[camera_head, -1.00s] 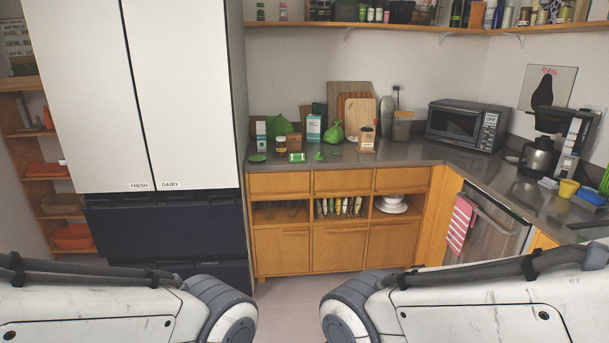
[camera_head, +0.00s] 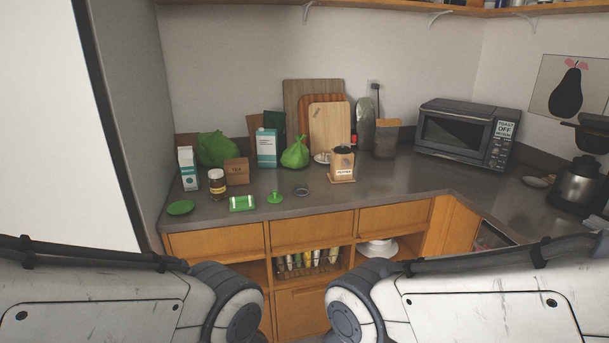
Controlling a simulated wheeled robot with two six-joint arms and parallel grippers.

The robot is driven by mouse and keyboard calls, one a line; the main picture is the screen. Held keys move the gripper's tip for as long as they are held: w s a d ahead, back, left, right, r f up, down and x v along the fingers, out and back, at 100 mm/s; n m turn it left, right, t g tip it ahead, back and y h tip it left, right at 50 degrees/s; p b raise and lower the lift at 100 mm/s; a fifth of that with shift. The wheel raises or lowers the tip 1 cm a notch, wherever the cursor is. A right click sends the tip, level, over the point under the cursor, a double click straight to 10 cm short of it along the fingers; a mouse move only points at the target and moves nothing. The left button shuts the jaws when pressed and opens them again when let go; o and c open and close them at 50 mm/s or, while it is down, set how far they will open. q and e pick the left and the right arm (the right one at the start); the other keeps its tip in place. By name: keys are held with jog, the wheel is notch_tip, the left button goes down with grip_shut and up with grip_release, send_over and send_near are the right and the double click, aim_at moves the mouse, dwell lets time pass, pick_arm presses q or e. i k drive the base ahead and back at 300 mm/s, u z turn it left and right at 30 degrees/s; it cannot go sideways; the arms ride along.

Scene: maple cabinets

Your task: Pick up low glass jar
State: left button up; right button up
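A small, low, round clear item (camera_head: 301,190) stands on the grey counter near its front edge; it may be the low glass jar, but it is too small to be sure. My two white arms show at the bottom left and bottom right, below the counter. Neither gripper is in view, and nothing visible touches either jar.
The grey counter (camera_head: 400,192) holds a green dish (camera_head: 180,207), a green-and-white box (camera_head: 242,203), a small green item (camera_head: 275,197), cartons, green bags, cutting boards and a microwave (camera_head: 468,132). A tall white fridge (camera_head: 60,120) stands left.

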aim_at(302, 188)
jog(key=u, duration=0.15)
jog(key=i, duration=2.15)
jog(key=u, duration=0.15)
